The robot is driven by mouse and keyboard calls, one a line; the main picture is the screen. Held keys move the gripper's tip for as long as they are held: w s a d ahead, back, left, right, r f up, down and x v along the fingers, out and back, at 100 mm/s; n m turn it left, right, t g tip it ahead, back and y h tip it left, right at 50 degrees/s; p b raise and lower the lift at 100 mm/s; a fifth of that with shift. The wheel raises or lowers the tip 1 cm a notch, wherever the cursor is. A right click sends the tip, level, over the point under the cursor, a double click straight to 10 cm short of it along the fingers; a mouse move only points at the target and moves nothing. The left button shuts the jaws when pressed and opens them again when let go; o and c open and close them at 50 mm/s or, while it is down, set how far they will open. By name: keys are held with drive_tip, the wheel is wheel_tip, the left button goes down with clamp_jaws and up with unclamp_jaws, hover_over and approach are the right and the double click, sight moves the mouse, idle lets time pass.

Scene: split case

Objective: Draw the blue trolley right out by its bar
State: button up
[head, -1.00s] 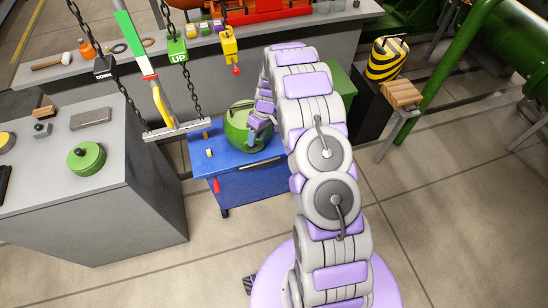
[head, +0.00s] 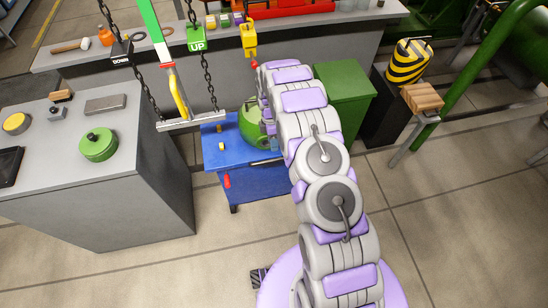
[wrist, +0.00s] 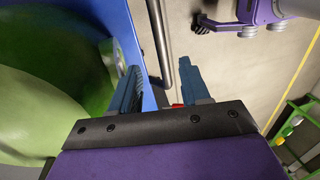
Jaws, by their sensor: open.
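The blue trolley (head: 228,158) stands between two grey benches, with a rounded green case (head: 256,128) on top. A red piece (head: 227,181) shows at its front left. My arm covers the trolley's right part and hides my gripper in the head view. In the wrist view my gripper (wrist: 160,75) is open and empty, its dark blue fingers apart. A grey bar (wrist: 160,45) runs between the fingers in the picture, beside the trolley's blue edge (wrist: 141,35). I cannot tell whether the bar lies at fingertip depth. The green case (wrist: 60,90) fills the left.
A grey bench (head: 150,190) stands left, bearing a round green weight (head: 98,145). Chains and a hanging hook bar (head: 190,123) come down near the trolley's left. A green cabinet (head: 345,95) and striped yellow-black object (head: 410,60) stand right. Floor (head: 225,265) in front is clear.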

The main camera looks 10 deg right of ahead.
sight(274, 159)
drive_tip(key=f, duration=0.3)
drive_tip(key=s+f+b, duration=0.1)
drive_tip(key=f, duration=0.5)
drive_tip(key=shift+s+b, duration=0.35)
drive_tip(key=shift+s, duration=0.05)
clamp_jaws()
drive_tip(key=shift+r, duration=0.1)
